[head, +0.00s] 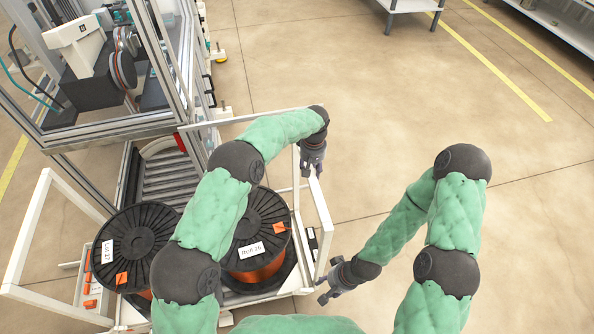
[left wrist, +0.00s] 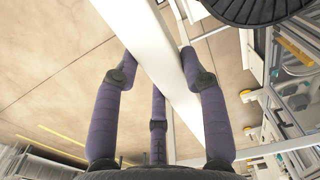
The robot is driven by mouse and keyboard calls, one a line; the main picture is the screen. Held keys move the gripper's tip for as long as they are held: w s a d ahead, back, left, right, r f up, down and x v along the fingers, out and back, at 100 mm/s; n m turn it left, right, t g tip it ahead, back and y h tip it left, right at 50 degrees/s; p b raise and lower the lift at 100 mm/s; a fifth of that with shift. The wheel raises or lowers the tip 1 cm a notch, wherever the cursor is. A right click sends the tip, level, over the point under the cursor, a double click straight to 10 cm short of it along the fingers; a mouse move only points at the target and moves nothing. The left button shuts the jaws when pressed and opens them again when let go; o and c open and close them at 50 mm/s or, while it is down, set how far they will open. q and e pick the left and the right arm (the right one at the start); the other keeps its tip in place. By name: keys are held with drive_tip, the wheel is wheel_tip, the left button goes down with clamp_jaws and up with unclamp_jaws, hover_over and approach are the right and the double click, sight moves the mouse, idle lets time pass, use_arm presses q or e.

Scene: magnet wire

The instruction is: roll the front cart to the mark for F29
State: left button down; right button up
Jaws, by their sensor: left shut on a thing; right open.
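The cart (head: 322,222) has a white frame and stands at the lower left of the head view. It carries two black-flanged spools of copper-coloured wire, a left one (head: 150,222) and a right one (head: 268,215), each with a white label. My left gripper (head: 312,172) is shut on a white bar of the cart's frame. In the left wrist view its fingers lie on both sides of the white bar (left wrist: 150,45). My right gripper (head: 325,290) is open and empty, low beside the cart's right side. My left arm hides part of the cart. I cannot make out a mark for F29.
A framed machine (head: 185,75) stands behind the cart, with a grey roller bed (head: 168,178) below it. Open tan floor (head: 380,120) lies to the right. Yellow floor lines (head: 500,65) and a white table (head: 410,5) are at the far right.

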use_arm(q)
drive_tip(key=shift+d, duration=0.3)
drive_tip(key=c, duration=0.9)
unclamp_jaws()
drive_tip(key=shift+o, duration=1.1)
drive_tip(key=shift+d, duration=0.15)
drive_tip(key=shift+a+r, duration=0.1)
drive_tip(key=shift+a, duration=0.1)
wheel_tip(320, 180, up, 12)
drive_tip(key=shift+d+f, duration=0.1)
drive_tip(key=shift+f, duration=0.1)
